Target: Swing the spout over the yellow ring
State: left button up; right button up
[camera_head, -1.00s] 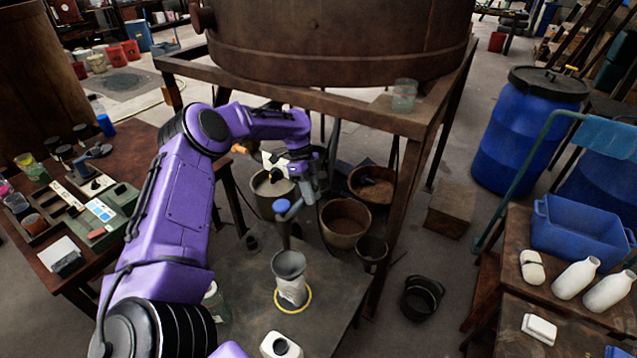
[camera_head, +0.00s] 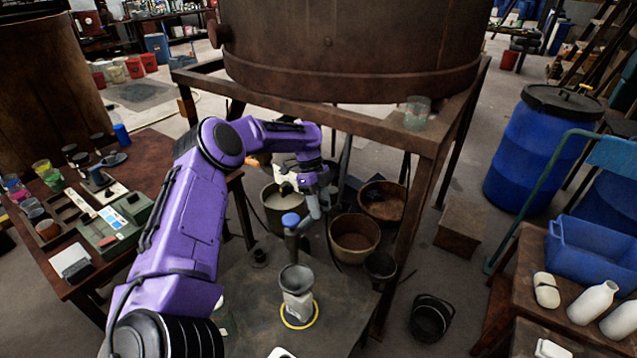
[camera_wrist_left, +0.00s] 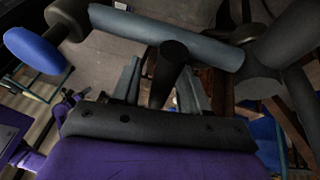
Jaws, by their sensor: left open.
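The spout is a grey pipe with a blue cap (camera_head: 291,220) and a downturned grey end (camera_head: 292,243) in the head view. The wrist view shows its pipe (camera_wrist_left: 165,38) and blue cap (camera_wrist_left: 33,50). A dark peg (camera_wrist_left: 169,70) sticks out from the pipe. The yellow ring (camera_head: 299,322) lies on the grey tabletop around the base of a pale bottle (camera_head: 297,306) with a grey funnel (camera_head: 295,279). The downturned end appears just behind the funnel. My left gripper (camera_wrist_left: 162,90) is open, its fingers either side of the peg; contact is unclear.
A large rusty vat (camera_head: 345,50) on a brown frame (camera_head: 300,102) stands above and behind. Buckets (camera_head: 354,238) stand on the floor beyond the grey table (camera_head: 245,290). A cluttered bench (camera_head: 150,150) is at left; a blue crate (camera_head: 590,252) is at right.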

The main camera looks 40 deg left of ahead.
pick_arm(q)
jog(key=v, duration=1)
jog(key=shift+b, duration=0.45)
